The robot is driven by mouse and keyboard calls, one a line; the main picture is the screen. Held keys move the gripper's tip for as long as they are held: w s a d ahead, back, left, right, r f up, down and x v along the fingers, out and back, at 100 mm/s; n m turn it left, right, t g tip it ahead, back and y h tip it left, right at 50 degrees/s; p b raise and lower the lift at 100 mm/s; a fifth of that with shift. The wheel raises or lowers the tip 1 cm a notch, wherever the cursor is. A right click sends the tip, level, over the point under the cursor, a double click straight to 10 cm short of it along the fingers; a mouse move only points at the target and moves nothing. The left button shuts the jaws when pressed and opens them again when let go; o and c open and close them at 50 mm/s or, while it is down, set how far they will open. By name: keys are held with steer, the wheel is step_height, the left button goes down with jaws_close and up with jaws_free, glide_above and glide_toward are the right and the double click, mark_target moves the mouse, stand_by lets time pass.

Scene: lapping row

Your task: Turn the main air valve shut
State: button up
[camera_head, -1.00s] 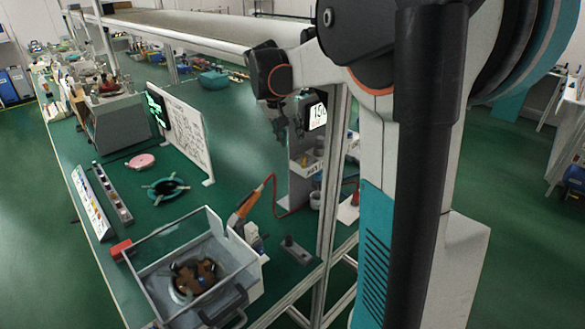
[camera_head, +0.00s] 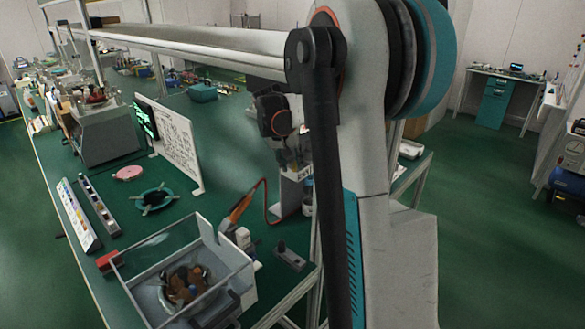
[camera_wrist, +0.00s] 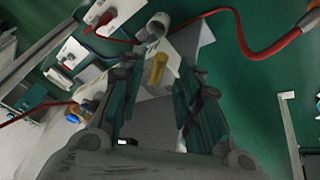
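My gripper (camera_head: 292,152) hangs over the back right part of the green bench in the head view, in front of a small grey stand (camera_head: 286,193). In the wrist view, its two teal-padded fingers (camera_wrist: 160,98) are spread apart with nothing held between them. A yellow cylinder (camera_wrist: 157,68) shows just beyond the fingertips, by a white holder and a grey cup (camera_wrist: 157,25). A red part on a white plate (camera_wrist: 104,17) lies at the upper left; I cannot tell whether it is the main air valve. No valve is clearly identifiable in the head view.
A red hose (camera_wrist: 262,52) curves across the bench beside the stand. A clear-walled box (camera_head: 190,268), an orange-handled tool (camera_head: 242,203), a small dark switch block (camera_head: 291,255) and a whiteboard (camera_head: 175,140) stand nearby. A long rail (camera_head: 190,45) runs above the bench.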

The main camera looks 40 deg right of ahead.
steer(key=shift+x, duration=0.85)
steer(key=shift+c, duration=0.2)
jaws_close()
steer(key=shift+s, duration=0.1)
steer(key=shift+s+d+r+n+t+p, duration=0.1)
steer(key=shift+s+d+n+t+p, duration=0.25)
steer(key=shift+n, duration=0.45)
steer(key=shift+s+d+n+t+y, duration=0.15)
steer(key=shift+n+t+y, duration=0.15)
steer(key=shift+n, duration=0.5)
